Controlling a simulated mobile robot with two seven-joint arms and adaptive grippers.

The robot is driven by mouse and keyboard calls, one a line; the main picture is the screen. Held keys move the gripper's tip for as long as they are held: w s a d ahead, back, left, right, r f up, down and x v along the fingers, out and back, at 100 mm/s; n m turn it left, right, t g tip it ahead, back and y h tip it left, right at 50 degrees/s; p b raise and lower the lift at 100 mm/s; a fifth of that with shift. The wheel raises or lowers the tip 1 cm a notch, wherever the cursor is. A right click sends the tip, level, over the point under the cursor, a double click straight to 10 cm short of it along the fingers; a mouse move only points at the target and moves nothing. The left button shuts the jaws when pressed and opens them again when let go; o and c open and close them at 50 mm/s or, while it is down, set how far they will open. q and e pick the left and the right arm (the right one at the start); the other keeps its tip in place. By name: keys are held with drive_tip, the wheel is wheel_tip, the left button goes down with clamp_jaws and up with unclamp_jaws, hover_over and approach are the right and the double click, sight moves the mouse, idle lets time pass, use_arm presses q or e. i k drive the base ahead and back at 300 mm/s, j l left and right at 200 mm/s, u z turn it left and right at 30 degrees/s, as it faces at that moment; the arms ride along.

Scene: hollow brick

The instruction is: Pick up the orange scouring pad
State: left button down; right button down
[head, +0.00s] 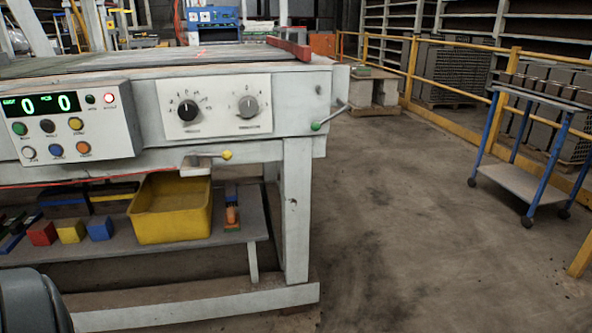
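A small orange item (232,215) is at the right end of the lower shelf, beside the yellow bin. A blue part is behind it and a thin green edge is below it. It may be the orange scouring pad, but it is too small to tell for sure. Neither of my grippers shows in the head view. A dark grey rounded part at the bottom left corner looks like one of my arm links.
The lower shelf (190,246) sits under a grey machine bench with a control panel (75,125). A yellow bin (172,228) and red (42,233), yellow (71,230) and blue (99,229) blocks are on it. A blue-legged cart (520,182) stands right. The floor between is clear.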

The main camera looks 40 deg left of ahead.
sight(232, 218)
drive_tip(key=u, duration=1.65)
